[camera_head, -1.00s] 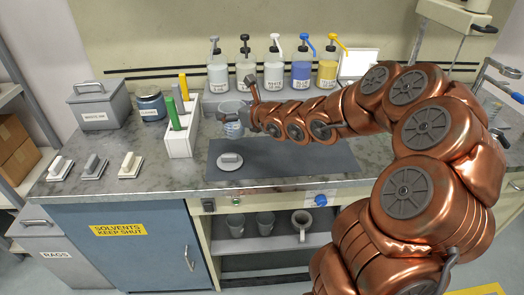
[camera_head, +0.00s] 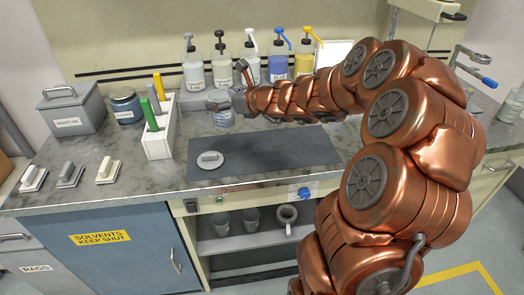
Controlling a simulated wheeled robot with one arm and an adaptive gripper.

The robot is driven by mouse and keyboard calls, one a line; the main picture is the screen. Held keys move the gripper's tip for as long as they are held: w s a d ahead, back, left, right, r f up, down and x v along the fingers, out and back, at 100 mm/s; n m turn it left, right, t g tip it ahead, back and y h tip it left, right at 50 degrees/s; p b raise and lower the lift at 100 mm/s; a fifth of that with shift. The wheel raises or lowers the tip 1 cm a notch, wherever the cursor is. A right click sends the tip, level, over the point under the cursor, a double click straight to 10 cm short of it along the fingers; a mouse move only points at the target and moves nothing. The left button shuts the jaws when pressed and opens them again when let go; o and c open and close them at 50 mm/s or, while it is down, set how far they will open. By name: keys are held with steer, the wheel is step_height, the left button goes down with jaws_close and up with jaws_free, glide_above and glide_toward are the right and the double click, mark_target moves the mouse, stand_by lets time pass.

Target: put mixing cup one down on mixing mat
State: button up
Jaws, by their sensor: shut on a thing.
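My gripper (camera_head: 232,104) is shut on a clear, bluish cup, mixing cup one (camera_head: 224,119). The cup looks roughly upright and shows just beyond the back left edge of the mat. I cannot tell its exact height above the counter. The dark grey mixing mat (camera_head: 285,152) lies flat on the counter, below and to the right of the cup. A round pale grey disc with a raised grip (camera_head: 210,160) lies on the mat's left end. My gripper and arm hide part of the area behind the mat.
A white rack (camera_head: 158,145) with green and yellow sticks stands left of the cup. Several pump bottles (camera_head: 249,73) stand behind. A blue jar (camera_head: 127,107), a grey box (camera_head: 72,115) and several small handled blocks (camera_head: 107,170) are left. The mat's middle and right are clear.

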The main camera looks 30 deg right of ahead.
mark_target(231, 113)
steer(key=s+d+y, duration=0.1)
steer(key=s, duration=0.1)
steer(key=s+d+f+n, duration=0.1)
steer(key=s, duration=0.2)
steer(key=s+d+n+g+y, duration=0.1)
steer(key=s, duration=0.1)
steer(key=shift+s+f+y+b, duration=0.25)
steer(key=shift+f+y+b, duration=0.05)
steer(key=shift+b, duration=0.05)
steer(key=s+f+n+g+y, duration=0.25)
steer(key=s+f, duration=0.25)
steer(key=s, duration=0.6)
steer(key=shift+t, duration=0.25)
steer(key=shift+w+d+f+p, duration=0.8)
steer(key=shift+w+d, duration=0.8)
steer(key=shift+w, duration=0.6)
steer(key=shift+w+d+f+p, duration=0.8)
steer(key=shift+w+d, duration=0.75)
steer(key=shift+w, duration=0.7)
steer(key=shift+w+d+f+p, duration=0.65)
steer(key=shift+w+d+f, duration=0.3)
steer(key=shift+w+d, duration=0.95)
steer(key=shift+w+a+f, duration=0.2)
steer(key=shift+w+a, duration=0.1)
steer(key=shift+a, duration=0.05)
steer(key=o, duration=1.5)
